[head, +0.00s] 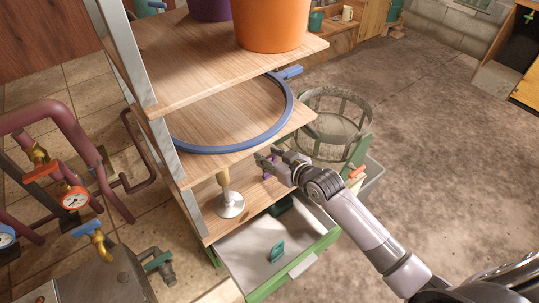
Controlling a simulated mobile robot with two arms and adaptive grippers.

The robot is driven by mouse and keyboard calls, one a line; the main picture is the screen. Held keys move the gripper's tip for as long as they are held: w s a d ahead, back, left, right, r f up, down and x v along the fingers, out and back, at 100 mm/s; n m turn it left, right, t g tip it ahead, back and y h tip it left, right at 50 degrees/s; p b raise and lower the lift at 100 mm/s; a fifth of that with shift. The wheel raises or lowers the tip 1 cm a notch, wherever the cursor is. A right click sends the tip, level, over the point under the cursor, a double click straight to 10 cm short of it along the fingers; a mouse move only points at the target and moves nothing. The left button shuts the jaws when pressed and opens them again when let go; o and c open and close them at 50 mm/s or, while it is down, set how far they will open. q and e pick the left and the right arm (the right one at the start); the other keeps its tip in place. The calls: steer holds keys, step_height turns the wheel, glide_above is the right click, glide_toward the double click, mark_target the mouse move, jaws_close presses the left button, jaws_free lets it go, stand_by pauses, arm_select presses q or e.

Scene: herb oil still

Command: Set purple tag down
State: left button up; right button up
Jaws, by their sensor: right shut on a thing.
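My right gripper (266,158) reaches in from the lower right to the front right of the wooden shelf unit. It is shut on the purple tag (268,173). Only a small purple part of the tag shows, just below the fingers, above the lower shelf. The rest is hidden by the gripper. I cannot tell if the tag touches the shelf. My left gripper is not in view.
The middle shelf (215,112) holds a blue ring (291,108). The open drawer (250,250) holds a green piece (277,251). A round basket (332,130) stands right, an orange pot (270,25) above.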

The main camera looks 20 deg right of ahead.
steer(key=o, duration=1.1)
steer(key=shift+f, duration=0.1)
steer(key=shift+c, duration=0.2)
steer(key=shift+s, duration=0.1)
steer(key=v, duration=1.2)
steer(key=shift+r+b, duration=0.2)
steer(key=shift+b, duration=0.25)
steer(key=shift+f, duration=0.1)
